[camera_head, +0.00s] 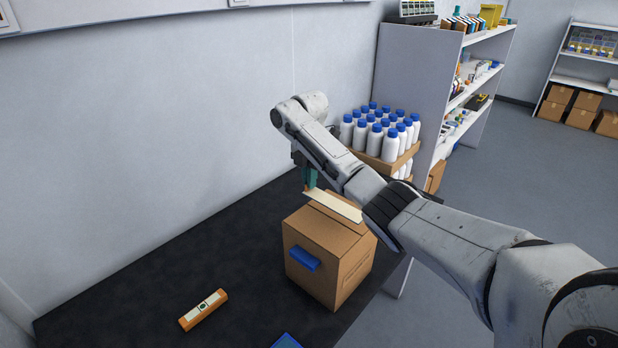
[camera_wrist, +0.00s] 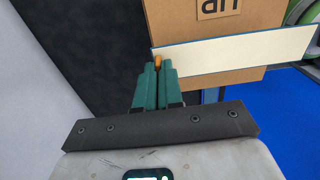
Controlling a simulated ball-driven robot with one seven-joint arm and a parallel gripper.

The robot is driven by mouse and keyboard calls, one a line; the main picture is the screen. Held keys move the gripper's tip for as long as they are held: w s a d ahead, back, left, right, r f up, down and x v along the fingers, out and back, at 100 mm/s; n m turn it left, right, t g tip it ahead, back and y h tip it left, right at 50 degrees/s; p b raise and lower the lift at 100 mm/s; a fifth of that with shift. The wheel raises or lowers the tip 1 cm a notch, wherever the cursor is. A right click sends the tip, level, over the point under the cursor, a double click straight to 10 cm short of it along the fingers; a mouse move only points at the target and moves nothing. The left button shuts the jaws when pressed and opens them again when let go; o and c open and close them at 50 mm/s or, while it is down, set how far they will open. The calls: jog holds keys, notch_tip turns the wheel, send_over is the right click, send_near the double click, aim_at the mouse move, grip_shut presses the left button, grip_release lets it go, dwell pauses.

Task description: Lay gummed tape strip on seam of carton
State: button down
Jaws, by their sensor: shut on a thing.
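The gummed tape strip (camera_head: 335,205) is a flat cream band; in the wrist view (camera_wrist: 240,56) it shows thin blue edges. My gripper (camera_head: 309,180) has green fingers and is shut on the strip's left end; the fingertips also show in the wrist view (camera_wrist: 158,66). The strip is stretched out across the top of the brown carton (camera_head: 310,228), which stands upright on the dark table. I cannot tell whether the strip touches the carton top. The carton also shows behind the strip in the wrist view (camera_wrist: 185,28). The strip and gripper hide part of its top.
A blue piece (camera_head: 303,258) is on the carton's front face. An orange block with a pale label (camera_head: 203,309) lies on the dark table (camera_head: 150,285). A blue item (camera_head: 286,341) is at the bottom edge. White bottles with blue caps (camera_head: 362,135) stand behind, beside a shelf (camera_head: 402,70).

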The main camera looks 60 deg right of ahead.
aim_at(310, 194)
jog(key=shift+f+b, duration=1.05)
jog(key=shift+f, duration=1.25)
jog(key=shift+f, duration=0.5)
dwell(0.4)
jog(key=c, duration=1.2)
grip_release()
jog(key=shift+r, duration=0.1)
jog(key=shift+r+p, duration=1.25)
jog(key=shift+p, duration=0.05)
jog(key=shift+r, duration=2.2)
